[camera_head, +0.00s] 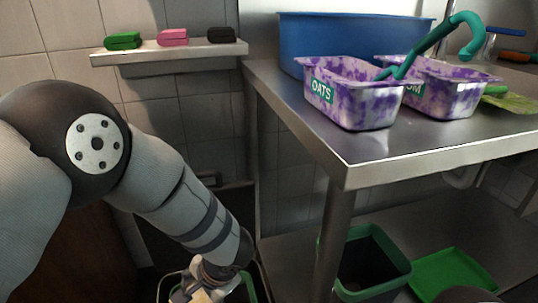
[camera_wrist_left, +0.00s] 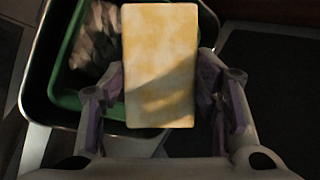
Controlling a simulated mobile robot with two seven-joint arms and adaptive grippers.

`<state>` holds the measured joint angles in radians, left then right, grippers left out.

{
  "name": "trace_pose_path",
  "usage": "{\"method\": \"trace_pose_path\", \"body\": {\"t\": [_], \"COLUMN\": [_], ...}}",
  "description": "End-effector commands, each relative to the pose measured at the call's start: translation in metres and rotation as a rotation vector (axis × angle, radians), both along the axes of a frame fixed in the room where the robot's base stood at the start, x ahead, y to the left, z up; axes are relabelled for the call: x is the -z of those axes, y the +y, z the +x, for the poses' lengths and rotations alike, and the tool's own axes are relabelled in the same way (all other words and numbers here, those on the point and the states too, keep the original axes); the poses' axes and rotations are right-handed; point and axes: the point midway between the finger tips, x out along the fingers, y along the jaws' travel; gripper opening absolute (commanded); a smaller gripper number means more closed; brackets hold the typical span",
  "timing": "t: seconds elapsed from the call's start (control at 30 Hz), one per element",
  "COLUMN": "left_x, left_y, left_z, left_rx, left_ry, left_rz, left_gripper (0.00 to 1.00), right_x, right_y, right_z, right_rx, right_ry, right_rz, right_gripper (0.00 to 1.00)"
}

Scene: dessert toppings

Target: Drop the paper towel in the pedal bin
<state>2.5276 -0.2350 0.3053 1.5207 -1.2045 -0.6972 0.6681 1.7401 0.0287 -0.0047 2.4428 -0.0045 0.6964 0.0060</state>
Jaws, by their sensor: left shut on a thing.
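My left gripper (camera_wrist_left: 170,95) is shut on a flat, pale rectangular piece with yellow stains, which looks like the paper towel (camera_wrist_left: 160,60). In the head view the gripper (camera_head: 205,288) is at the bottom edge, and the towel is hard to make out there. Below it is the pedal bin, with a dark metallic rim and a green inner bucket (camera_wrist_left: 66,100). The bin's rim also shows in the head view (camera_head: 265,285). The towel is over the bin's right part in the wrist view. A crumpled grey-white thing (camera_wrist_left: 95,40) lies in the bucket. My right gripper is not in view.
A steel table (camera_head: 440,150) stands right of the bin, its leg (camera_head: 333,225) close by. On it are purple-and-white tubs (camera_head: 350,105) and a blue crate (camera_head: 330,40). Beneath are another green bin (camera_head: 392,275) and a green lid (camera_head: 450,272). A wall shelf (camera_head: 170,52) holds coloured blocks.

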Motion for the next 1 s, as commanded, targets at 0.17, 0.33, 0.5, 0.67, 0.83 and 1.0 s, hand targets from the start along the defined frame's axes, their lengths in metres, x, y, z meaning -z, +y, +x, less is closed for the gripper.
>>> {"method": "trace_pose_path", "body": {"t": [0.17,0.33,0.5,0.67,0.83,1.0], "left_x": [0.034,0.05,0.052,0.051,0.051,0.051], "left_y": [0.0,0.0,0.0,0.0,0.0,0.0], "left_z": [-0.002,-0.002,-0.001,-0.001,-0.001,-0.001], "left_rx": [-0.001,-0.002,-0.001,-0.002,-0.002,-0.002], "left_ry": [0.007,0.005,0.001,0.001,0.001,0.001], "left_rz": [-0.002,-0.001,0.0,-0.001,-0.001,-0.001], "left_gripper": [0.33,0.33,0.33,0.33,0.79,0.79], "right_x": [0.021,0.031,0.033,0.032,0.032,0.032], "right_y": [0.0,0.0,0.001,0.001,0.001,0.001], "right_z": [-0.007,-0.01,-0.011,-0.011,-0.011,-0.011], "right_rx": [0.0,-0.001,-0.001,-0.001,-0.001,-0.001], "right_ry": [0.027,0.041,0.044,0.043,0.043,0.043], "right_rz": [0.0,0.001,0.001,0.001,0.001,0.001], "right_gripper": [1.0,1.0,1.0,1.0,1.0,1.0]}}
